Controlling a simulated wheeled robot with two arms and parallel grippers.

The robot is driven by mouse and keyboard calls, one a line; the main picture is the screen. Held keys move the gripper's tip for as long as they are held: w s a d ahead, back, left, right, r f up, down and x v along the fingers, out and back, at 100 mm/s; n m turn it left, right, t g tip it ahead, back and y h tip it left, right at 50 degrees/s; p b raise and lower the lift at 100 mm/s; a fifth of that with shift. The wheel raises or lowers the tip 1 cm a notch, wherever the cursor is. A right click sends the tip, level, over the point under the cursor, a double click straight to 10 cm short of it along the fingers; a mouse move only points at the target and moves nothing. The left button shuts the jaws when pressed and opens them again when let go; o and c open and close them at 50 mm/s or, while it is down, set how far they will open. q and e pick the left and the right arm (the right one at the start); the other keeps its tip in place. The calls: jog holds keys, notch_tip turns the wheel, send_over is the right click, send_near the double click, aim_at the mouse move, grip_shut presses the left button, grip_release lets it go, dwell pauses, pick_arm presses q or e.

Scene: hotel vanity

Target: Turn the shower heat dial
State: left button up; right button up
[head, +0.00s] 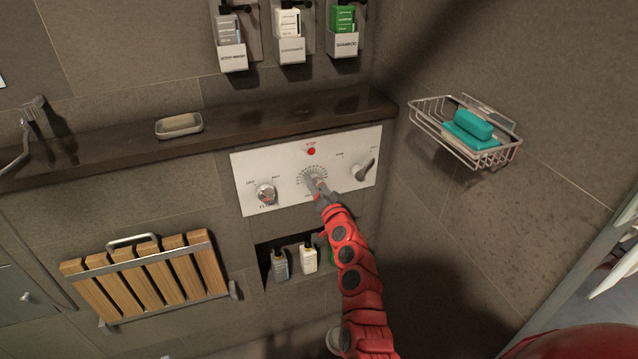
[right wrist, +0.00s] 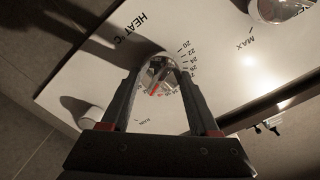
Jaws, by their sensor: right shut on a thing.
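The white shower control panel (head: 284,170) is on the tiled wall below the dark ledge. Its round metal heat dial (right wrist: 160,70) shows in the right wrist view, beside the "HEAT °C" lettering and a ring of temperature numbers. A red mark shows on or by the dial. My right gripper (head: 318,187) reaches up to the middle of the panel and hides most of the dial in the head view. In the right wrist view my right gripper (right wrist: 158,82) has one finger on each side of the dial and is shut on it. My left gripper is out of view.
On the panel, a round flow knob (head: 266,194) is at left, a red button (head: 311,151) at top, and a lever (head: 364,169) at right. Bottles (head: 308,259) stand in a niche below. A wire soap basket (head: 440,128) juts out at right.

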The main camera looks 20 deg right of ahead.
jog(key=shift+d+f+m, duration=0.15)
jog(key=shift+d+m, duration=0.2)
jog(key=shift+m, duration=0.85)
jog(key=o, duration=1.1)
jog(key=shift+o, duration=1.3)
jog(key=shift+s+d, duration=0.1)
jog(key=shift+a, duration=0.2)
